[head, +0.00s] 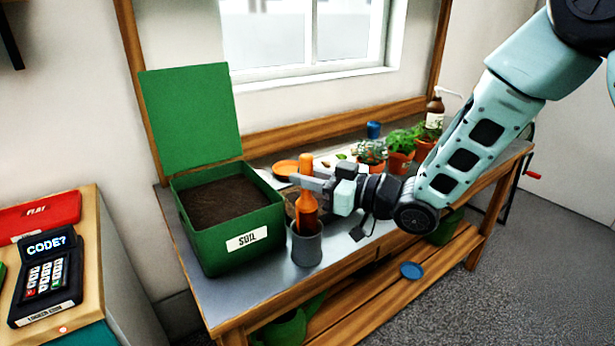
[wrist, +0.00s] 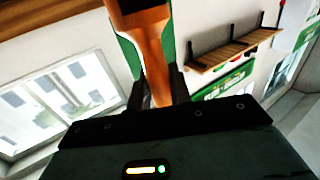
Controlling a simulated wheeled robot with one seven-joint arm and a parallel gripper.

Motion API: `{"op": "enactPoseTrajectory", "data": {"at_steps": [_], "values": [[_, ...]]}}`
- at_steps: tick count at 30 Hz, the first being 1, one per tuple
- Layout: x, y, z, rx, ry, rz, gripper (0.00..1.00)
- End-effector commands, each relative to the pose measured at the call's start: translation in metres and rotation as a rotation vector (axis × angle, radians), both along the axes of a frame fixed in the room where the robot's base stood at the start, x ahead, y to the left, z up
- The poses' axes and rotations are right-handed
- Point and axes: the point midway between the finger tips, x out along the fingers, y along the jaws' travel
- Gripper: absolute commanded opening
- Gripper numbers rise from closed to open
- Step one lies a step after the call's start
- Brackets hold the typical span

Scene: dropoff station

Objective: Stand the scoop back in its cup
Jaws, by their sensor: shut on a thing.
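The orange scoop (head: 307,210) is upright in the head view, its handle end at the top. My gripper (head: 308,183) is shut on the scoop's handle from the right. The scoop's lower part is at the mouth of the grey cup (head: 307,247) and its bottom end is hidden by the cup's wall. I cannot tell whether it rests on the cup's floor. The cup stands on the metal bench top. In the wrist view the orange scoop (wrist: 152,50) runs between the two dark fingers (wrist: 159,88).
The green soil box (head: 232,240), lid open, stands just left of the cup. An orange dish (head: 285,168) lies behind, with potted plants (head: 400,145) and a pump bottle (head: 434,112) at the right. The bench's front edge is close to the cup. A keypad (head: 45,278) is at the left.

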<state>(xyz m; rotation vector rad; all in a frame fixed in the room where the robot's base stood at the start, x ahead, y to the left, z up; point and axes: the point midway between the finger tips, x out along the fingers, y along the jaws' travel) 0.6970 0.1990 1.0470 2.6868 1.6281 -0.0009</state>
Motion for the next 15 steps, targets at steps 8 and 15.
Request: {"op": "enactPoseTrajectory", "data": {"at_steps": [8,15], "values": [[0.0000,0.0001,0.0001,0.001,0.000,0.000,0.00],[0.0000,0.0001,-0.0059,0.000,0.000,0.000,0.00]]}}
